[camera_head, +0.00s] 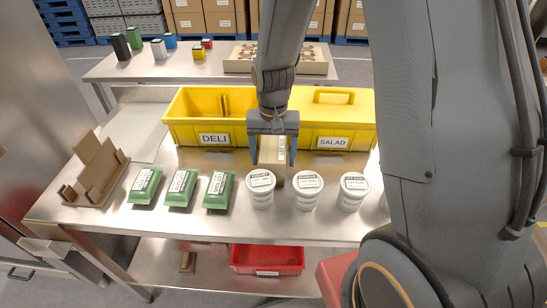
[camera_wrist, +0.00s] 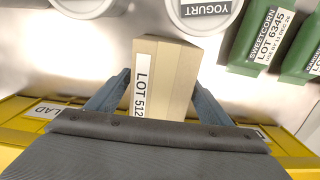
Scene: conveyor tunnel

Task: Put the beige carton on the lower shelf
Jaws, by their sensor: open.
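The beige carton (camera_head: 269,153) stands between the fingers of my gripper (camera_head: 272,160), in front of the yellow bins. The wrist view shows the carton (camera_wrist: 170,65) with a white "LOT 512" label, one blue-grey finger on either side. My gripper (camera_wrist: 160,80) is open; a gap shows beside the carton on the left, and on the right the finger looks close to it. Whether that finger touches cannot be told. The lower shelf (camera_head: 180,247) is the metal surface under the table, partly hidden by the tabletop.
A yellow DELI bin (camera_head: 180,135) and SALAD bin (camera_head: 350,140) stand behind the carton. White tubs (camera_head: 307,190) stand just in front; green boxes (camera_head: 180,187) are to the left. A red bin (camera_head: 267,271) and a small brown item (camera_head: 188,262) are on the lower shelf, with bare metal between them.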

